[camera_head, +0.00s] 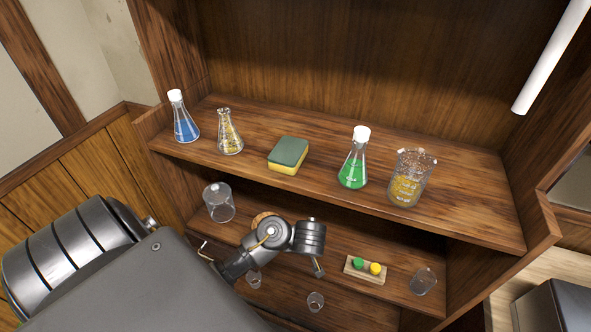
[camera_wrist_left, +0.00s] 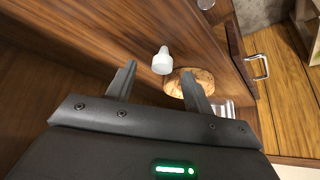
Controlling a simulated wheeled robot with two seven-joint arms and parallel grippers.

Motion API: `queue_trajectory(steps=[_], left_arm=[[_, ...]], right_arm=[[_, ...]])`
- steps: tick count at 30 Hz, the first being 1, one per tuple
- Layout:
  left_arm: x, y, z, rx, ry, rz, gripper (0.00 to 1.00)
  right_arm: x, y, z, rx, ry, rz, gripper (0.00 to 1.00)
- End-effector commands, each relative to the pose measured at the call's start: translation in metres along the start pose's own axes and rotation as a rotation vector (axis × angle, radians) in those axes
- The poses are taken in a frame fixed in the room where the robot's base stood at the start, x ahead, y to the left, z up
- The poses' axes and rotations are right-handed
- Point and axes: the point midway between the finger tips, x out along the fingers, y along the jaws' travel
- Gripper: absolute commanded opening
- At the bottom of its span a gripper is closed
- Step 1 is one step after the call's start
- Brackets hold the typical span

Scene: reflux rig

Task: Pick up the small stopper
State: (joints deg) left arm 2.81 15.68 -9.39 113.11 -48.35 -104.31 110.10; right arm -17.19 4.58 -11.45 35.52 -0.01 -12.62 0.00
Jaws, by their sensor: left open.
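The small white stopper (camera_wrist_left: 162,61) shows in the left wrist view, ahead of the fingertips and roughly between them. It appears close to a round cork piece (camera_wrist_left: 202,79); I cannot tell whether they touch. My left gripper (camera_wrist_left: 159,70) is open, with nothing between its fingers. In the head view my left arm reaches to the lower shelf and its links hide much of the gripper. The cork piece (camera_head: 259,217) shows partly behind the arm there, and I cannot make out the small stopper. My right gripper is not in view.
The upper shelf holds a blue flask (camera_head: 186,127), a clear flask (camera_head: 229,137), a sponge (camera_head: 288,154), a green flask (camera_head: 353,172) and a beaker (camera_head: 408,184). Below are a glass jar (camera_head: 218,204), a wooden block (camera_head: 352,272) with green and yellow balls, and small glasses (camera_head: 315,302).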

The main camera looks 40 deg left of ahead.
Motion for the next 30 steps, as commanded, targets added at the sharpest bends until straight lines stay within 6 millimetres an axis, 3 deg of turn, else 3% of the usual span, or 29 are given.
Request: queue_trajectory(steps=[5,12,21,30], left_arm=[[0.012,-0.003,-0.004,0.004,0.002,-0.003,0.52],[0.047,-0.005,-0.005,0.002,0.002,-0.001,0.52],[0.052,-0.005,-0.005,0.0,-0.001,0.0,0.52],[0.052,-0.005,-0.005,0.0,0.0,0.0,0.16]], right_arm=[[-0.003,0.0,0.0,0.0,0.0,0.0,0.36],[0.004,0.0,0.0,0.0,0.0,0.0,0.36],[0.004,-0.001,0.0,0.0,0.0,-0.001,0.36],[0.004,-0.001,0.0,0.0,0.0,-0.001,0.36]])
